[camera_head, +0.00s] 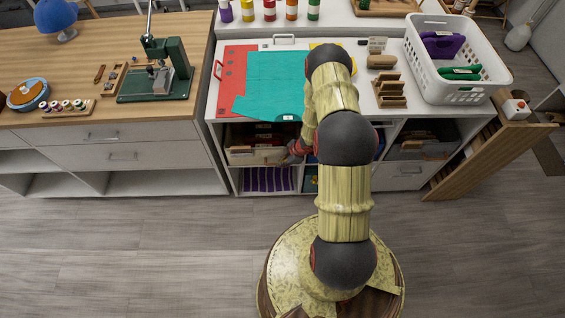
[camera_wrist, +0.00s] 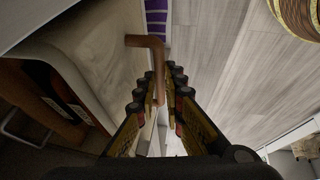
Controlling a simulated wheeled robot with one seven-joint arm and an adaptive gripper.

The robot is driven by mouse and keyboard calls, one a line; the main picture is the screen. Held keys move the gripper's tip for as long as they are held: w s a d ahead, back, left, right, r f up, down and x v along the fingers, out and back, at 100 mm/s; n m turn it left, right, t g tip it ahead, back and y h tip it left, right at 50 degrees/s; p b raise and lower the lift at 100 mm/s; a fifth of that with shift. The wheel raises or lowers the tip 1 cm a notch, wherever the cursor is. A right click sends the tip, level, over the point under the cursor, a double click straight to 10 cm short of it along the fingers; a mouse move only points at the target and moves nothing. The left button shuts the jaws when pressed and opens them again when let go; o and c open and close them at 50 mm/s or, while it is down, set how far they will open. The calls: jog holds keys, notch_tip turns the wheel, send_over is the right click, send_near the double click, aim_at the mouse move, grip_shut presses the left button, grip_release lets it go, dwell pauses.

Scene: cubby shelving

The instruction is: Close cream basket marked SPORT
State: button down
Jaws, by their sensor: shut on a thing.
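The cream basket (camera_head: 256,157) sits in the upper left cubby under the white counter, its open top and contents partly visible. Its pale wall (camera_wrist: 95,40) fills the upper left of the wrist view, with a brown bar handle (camera_wrist: 152,42) standing out from it. No SPORT marking is readable. My gripper (camera_head: 296,150) is at the right end of the basket's front in the head view. In the wrist view my gripper (camera_wrist: 158,88) has its fingers on both sides of the handle, closed on it. My arm hides part of the neighbouring cubby.
A grey basket (camera_head: 421,148) sits in the right cubby. A purple striped item (camera_head: 268,179) lies in the cubby below the cream basket. A wooden panel (camera_head: 485,158) leans at the right. A white crate (camera_head: 421,61) stands on the counter. The floor in front is clear.

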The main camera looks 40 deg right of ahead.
jog(key=c, duration=2.1)
grip_release()
jog(key=shift+w+d, duration=0.25)
jog(key=shift+w, duration=0.1)
jog(key=shift+o, duration=1.1)
jog(key=shift+s+a, duration=0.1)
jog(key=shift+s, duration=0.05)
jog(key=v, duration=1.2)
